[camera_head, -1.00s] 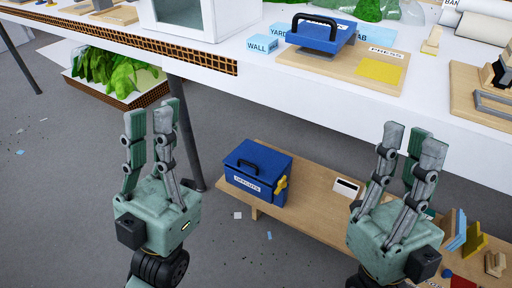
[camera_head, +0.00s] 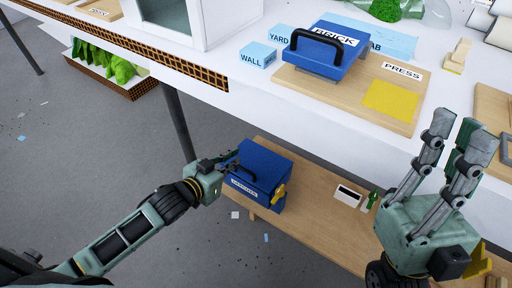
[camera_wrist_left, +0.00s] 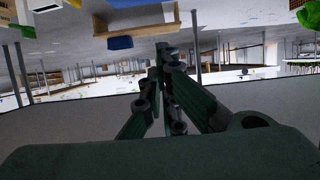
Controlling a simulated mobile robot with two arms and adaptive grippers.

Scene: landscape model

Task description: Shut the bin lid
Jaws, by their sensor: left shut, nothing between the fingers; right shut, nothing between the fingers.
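The blue bin (camera_head: 265,165) with a white label on its front sits on the low wooden bench. Its lid has a black handle and there is a yellow part at the bin's right side. I cannot tell whether the lid lies fully down. My left gripper (camera_head: 232,162) is shut and empty at the bin's upper left, close to the handle and partly covering it. Whether it touches the lid is unclear. In the left wrist view, the fingers (camera_wrist_left: 163,58) come together with nothing between them. My right gripper (camera_head: 456,122) is shut and empty, pointing up, well right of the bin.
The white table (camera_head: 240,90) overhangs behind the bin, with a metal leg (camera_head: 178,120) left of it. On it are a blue press (camera_head: 325,60) on a board and a blue WALL block (camera_head: 257,56). A white card (camera_head: 348,194) lies on the bench (camera_head: 300,225). Floor at left is open.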

